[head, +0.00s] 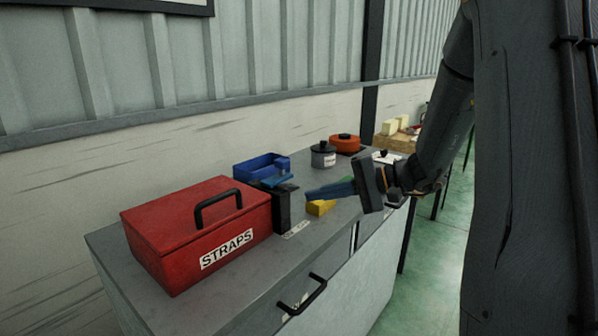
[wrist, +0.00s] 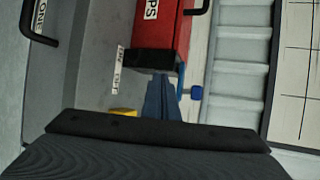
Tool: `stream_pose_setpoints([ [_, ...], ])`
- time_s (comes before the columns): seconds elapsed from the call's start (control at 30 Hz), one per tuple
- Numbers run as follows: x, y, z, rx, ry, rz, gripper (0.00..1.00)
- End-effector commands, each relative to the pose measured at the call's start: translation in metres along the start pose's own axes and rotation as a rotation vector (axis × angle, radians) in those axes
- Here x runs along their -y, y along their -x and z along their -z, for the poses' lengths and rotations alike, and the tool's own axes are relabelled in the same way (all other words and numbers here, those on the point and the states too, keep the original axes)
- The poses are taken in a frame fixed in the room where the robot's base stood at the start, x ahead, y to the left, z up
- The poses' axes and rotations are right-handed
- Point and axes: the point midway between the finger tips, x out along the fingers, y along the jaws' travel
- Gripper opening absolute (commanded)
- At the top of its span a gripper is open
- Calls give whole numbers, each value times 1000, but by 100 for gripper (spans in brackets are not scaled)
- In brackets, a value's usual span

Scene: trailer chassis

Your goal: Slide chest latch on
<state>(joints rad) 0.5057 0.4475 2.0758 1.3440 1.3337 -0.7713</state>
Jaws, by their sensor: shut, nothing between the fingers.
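The red chest (head: 190,231) labelled STRAPS stands on the grey cabinet top, with a black handle on its lid. A black latch block (head: 283,208) is at its right end, with a blue piece (head: 276,181) at its top. My gripper (head: 308,194) is shut and empty; its blue fingers point left at the latch block, apart from it. In the wrist view the red chest (wrist: 157,28) is ahead of my gripper (wrist: 160,80). A small blue part (wrist: 196,90) shows just right of the fingers. I cannot tell the latch's exact position.
A yellow block (head: 320,207) lies just below my fingers. A blue open bin (head: 258,166) stands behind the latch. A grey pot (head: 323,155) and an orange pot (head: 345,143) stand farther back. The cabinet top (head: 240,290) is clear in front of the chest.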

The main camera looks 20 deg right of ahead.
Motion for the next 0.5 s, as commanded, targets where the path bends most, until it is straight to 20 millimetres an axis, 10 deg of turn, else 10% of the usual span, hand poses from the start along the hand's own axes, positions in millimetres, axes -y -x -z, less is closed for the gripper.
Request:
stream_pose_setpoints([
  [0.2,37,52,75,-172,96,289,0],
  [0.5,46,65,86,-209,123,343,0],
])
